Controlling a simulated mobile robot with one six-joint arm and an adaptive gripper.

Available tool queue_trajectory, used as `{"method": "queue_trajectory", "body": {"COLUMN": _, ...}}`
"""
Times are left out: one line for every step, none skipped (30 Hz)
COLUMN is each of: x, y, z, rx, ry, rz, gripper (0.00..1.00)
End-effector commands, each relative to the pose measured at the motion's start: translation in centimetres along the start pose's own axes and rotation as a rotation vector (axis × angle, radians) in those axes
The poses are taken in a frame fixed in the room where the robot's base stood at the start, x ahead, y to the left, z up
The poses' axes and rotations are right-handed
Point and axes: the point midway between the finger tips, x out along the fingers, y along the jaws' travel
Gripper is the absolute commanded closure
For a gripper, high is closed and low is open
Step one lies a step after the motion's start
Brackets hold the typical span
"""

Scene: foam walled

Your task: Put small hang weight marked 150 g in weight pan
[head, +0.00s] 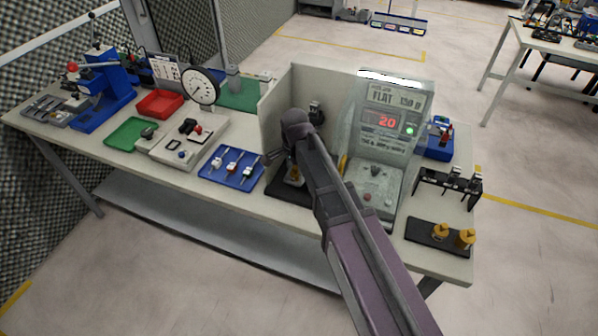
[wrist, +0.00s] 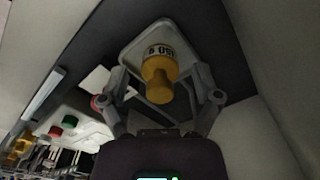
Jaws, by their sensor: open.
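A brass weight (wrist: 158,75) with a white label band stands on a light, square weight pan (wrist: 131,50) in the wrist view. In the head view, the weight (head: 294,175) shows low beside my arm, above a black base. My gripper (wrist: 163,82) is open, with one finger on each side of the weight and gaps visible. In the head view, my gripper (head: 284,163) is partly hidden by my arm. Two more brass weights (head: 441,231) (head: 466,238) stand on a black tray at the table's right end.
A pale partition (head: 277,112) stands close left and behind my gripper. A grey console (head: 385,150) reading "FLAT 150 g" and a red 20 stands right. A blue tray of tools (head: 231,168) lies left. A black rack (head: 447,185) stands near the right edge.

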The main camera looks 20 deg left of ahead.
Motion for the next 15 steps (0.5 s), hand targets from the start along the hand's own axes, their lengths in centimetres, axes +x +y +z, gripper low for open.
{"method": "queue_trajectory", "body": {"x": -0.3, "y": 0.0, "z": 0.0, "rx": 0.0, "ry": 0.0, "rz": 0.0, "gripper": 0.19}}
{"method": "queue_trajectory", "body": {"x": -0.5, "y": 0.0, "z": 0.0, "rx": 0.0, "ry": 0.0, "rz": 0.0, "gripper": 0.19}}
{"method": "queue_trajectory", "body": {"x": -0.7, "y": 0.0, "z": 0.0, "rx": 0.0, "ry": 0.0, "rz": 0.0, "gripper": 0.19}}
{"method": "queue_trajectory", "body": {"x": -0.8, "y": 0.0, "z": 0.0, "rx": 0.0, "ry": 0.0, "rz": 0.0, "gripper": 0.19}}
{"method": "queue_trajectory", "body": {"x": -1.0, "y": 0.0, "z": 0.0, "rx": 0.0, "ry": 0.0, "rz": 0.0, "gripper": 0.19}}
{"method": "queue_trajectory", "body": {"x": -1.3, "y": 0.0, "z": 0.0, "rx": 0.0, "ry": 0.0, "rz": 0.0, "gripper": 0.19}}
{"method": "queue_trajectory", "body": {"x": -1.5, "y": 0.0, "z": 0.0, "rx": 0.0, "ry": 0.0, "rz": 0.0, "gripper": 0.19}}
{"method": "queue_trajectory", "body": {"x": -1.7, "y": 0.0, "z": 0.0, "rx": 0.0, "ry": 0.0, "rz": 0.0, "gripper": 0.19}}
{"method": "queue_trajectory", "body": {"x": -2.1, "y": 0.0, "z": 0.0, "rx": 0.0, "ry": 0.0, "rz": 0.0, "gripper": 0.19}}
{"method": "queue_trajectory", "body": {"x": -2.3, "y": 0.0, "z": 0.0, "rx": 0.0, "ry": 0.0, "rz": 0.0, "gripper": 0.19}}
{"method": "queue_trajectory", "body": {"x": -2.6, "y": 0.0, "z": 0.0, "rx": 0.0, "ry": 0.0, "rz": 0.0, "gripper": 0.19}}
{"method": "queue_trajectory", "body": {"x": -2.9, "y": 0.0, "z": 0.0, "rx": 0.0, "ry": 0.0, "rz": 0.0, "gripper": 0.19}}
{"method": "queue_trajectory", "body": {"x": -3.2, "y": 0.0, "z": 0.0, "rx": 0.0, "ry": 0.0, "rz": 0.0, "gripper": 0.19}}
{"method": "queue_trajectory", "body": {"x": -3.4, "y": 0.0, "z": 0.0, "rx": 0.0, "ry": 0.0, "rz": 0.0, "gripper": 0.19}}
{"method": "queue_trajectory", "body": {"x": -3.8, "y": 0.0, "z": 0.0, "rx": 0.0, "ry": 0.0, "rz": 0.0, "gripper": 0.19}}
